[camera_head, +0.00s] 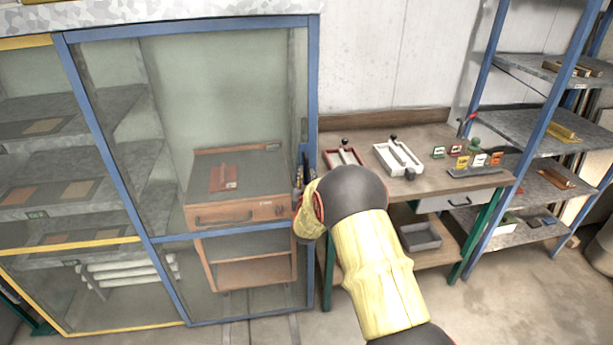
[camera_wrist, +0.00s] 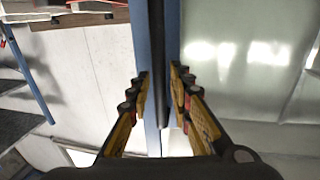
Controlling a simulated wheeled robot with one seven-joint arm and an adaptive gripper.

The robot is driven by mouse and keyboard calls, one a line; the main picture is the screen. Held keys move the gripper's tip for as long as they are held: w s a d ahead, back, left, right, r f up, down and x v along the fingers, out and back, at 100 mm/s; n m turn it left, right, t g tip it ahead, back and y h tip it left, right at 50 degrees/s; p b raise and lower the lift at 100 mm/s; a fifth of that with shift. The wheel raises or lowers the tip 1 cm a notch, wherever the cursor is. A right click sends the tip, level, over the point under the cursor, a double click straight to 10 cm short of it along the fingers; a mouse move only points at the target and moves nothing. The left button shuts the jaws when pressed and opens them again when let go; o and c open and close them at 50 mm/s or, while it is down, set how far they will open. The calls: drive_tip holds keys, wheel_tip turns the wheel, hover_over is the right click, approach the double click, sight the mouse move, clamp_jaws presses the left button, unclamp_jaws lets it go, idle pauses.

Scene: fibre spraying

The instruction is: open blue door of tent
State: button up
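The tent's blue door (camera_head: 190,30) is a blue-framed clear panel at the left of the head view. It looks closed. A dark upright handle (camera_wrist: 155,85) runs along its blue edge in the wrist view. My gripper (camera_wrist: 159,72) is at this right-hand edge of the door, with one finger on each side of the handle. The fingers stand apart, with some gap visible beside the handle, so they look open around it. In the head view my gripper (camera_head: 303,172) is mostly hidden behind its yellow-sleeved wrist.
A yellow-framed panel (camera_head: 70,246) adjoins at left. Through the clear door an orange cart (camera_head: 240,212) shows inside. A workbench (camera_head: 440,185) with trays and small signs stands close to the right of the door, with a blue shelf rack (camera_head: 545,120) beyond. Some bare floor shows in front.

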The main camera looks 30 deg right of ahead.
clamp_jaws()
idle(0.6)
